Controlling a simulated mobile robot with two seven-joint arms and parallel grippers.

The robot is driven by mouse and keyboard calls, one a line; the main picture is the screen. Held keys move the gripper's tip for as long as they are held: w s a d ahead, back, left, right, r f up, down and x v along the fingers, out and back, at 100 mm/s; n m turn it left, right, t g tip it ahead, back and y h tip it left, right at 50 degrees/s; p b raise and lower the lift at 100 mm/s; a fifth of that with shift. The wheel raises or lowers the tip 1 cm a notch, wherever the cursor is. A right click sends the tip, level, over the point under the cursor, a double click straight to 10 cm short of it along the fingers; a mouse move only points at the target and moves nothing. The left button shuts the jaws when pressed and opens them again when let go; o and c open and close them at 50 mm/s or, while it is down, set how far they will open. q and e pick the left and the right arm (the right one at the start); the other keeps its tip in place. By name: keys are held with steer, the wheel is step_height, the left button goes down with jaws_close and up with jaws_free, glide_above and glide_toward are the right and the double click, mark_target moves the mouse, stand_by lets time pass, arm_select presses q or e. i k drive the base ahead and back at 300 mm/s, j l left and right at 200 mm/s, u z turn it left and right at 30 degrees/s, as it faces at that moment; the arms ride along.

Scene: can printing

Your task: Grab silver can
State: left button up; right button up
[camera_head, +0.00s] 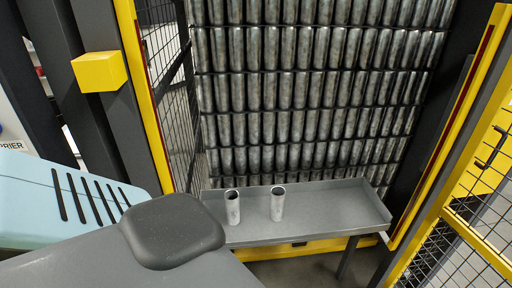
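Two open-topped silver cans stand upright on a grey metal tray table (338,218). The left can (232,208) is near the tray's left end, and the right can (277,204) stands a short gap to its right. Behind the tray, rows of many similar silver cans (318,90) are stacked in a tall wall. Neither of my grippers shows in the head view.
Yellow and black frame posts (146,95) stand left of the can wall, with another yellow post (450,130) on the right. Mesh fencing (462,240) is at the lower right. A dark grey and pale blue body (172,230) fills the lower left. The tray's right part is clear.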

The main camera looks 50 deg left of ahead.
mark_target(277, 193)
steer(key=i+u, duration=0.65)
steer(key=u, duration=0.2)
steer(key=i+l+u, duration=0.15)
steer(key=i+u, duration=0.15)
steer(key=u, duration=0.15)
